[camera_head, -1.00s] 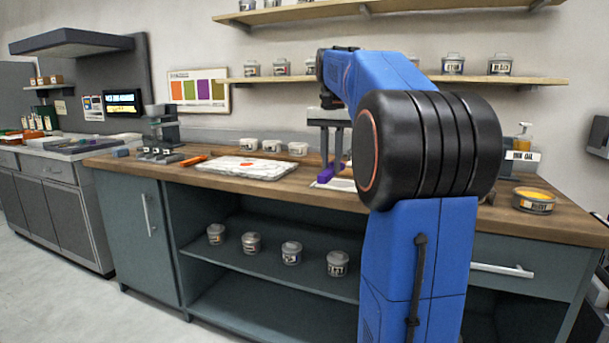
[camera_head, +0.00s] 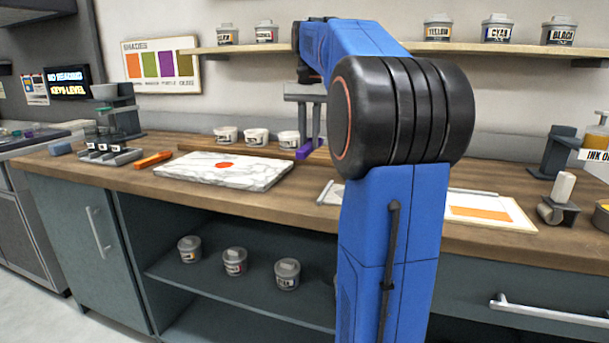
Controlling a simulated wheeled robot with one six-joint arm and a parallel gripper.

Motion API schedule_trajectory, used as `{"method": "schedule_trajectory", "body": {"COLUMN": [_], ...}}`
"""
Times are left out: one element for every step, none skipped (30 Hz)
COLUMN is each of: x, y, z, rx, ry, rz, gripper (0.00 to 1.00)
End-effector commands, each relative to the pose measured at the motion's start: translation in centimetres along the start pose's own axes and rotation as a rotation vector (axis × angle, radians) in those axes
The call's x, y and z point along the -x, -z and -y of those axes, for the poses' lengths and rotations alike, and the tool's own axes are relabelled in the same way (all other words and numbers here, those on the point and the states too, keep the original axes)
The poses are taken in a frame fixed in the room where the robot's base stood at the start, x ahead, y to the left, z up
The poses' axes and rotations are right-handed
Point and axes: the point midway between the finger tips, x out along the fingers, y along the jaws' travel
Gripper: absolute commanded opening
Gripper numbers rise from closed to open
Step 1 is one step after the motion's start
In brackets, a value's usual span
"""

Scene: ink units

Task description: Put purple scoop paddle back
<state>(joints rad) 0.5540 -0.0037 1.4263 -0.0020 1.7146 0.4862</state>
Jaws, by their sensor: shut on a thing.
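My gripper (camera_head: 309,139) hangs fingers-down over the back of the wooden counter, partly screened by my blue arm. It is shut on the purple scoop paddle (camera_head: 304,153), of which a short purple piece shows at the fingertips. The rest of the paddle is hidden or too small to make out. I cannot tell whether it touches the counter. Just left of it stand several white tubs (camera_head: 256,136) in a row.
A marble slab (camera_head: 221,172) with an orange-red blob lies on the counter (camera_head: 300,207). Left of it are an orange bar (camera_head: 153,159), a grey tray (camera_head: 108,156) and a balance-like stand (camera_head: 122,113). A framed orange print (camera_head: 482,212) and roller (camera_head: 557,206) lie right.

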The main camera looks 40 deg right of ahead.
Motion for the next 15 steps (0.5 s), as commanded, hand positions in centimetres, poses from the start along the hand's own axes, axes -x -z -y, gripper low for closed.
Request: {"method": "schedule_trajectory", "body": {"x": [-0.7, -1.1, -1.9, -2.4, -2.9, -3.5, -3.9, -4.3, -4.7, -4.9, -5.1, -5.3, -5.4, -5.6, -5.8], "y": [-0.1, -0.1, -0.1, -0.1, -0.1, -0.1, -0.1, -0.1, -0.1, -0.1, -0.1, -0.1, -0.1, -0.1, -0.1], "z": [-0.1, -0.1, -0.1, -0.1, -0.1, -0.1, -0.1, -0.1, -0.1, 0.0, 0.0, 0.0, 0.0, 0.0, 0.0], "rx": [0.0, 0.0, 0.0, 0.0, 0.0, 0.0, 0.0, 0.0, 0.0, 0.0, 0.0, 0.0, 0.0, 0.0, 0.0], "ry": [-0.001, -0.001, -0.001, -0.001, -0.001, -0.001, -0.001, -0.001, -0.001, -0.001, -0.001, 0.0, 0.0, 0.0, 0.0], "rz": [0.003, 0.002, 0.003, 0.003, 0.002, 0.002, 0.002, 0.002, 0.001, 0.001, 0.001, 0.001, 0.001, 0.001, 0.001], "gripper": [0.0, 0.0, 0.0, 0.0, 0.0, 0.0, 0.0, 0.0, 0.0, 0.0, 0.0, 0.0, 0.0, 0.0, 0.0]}}
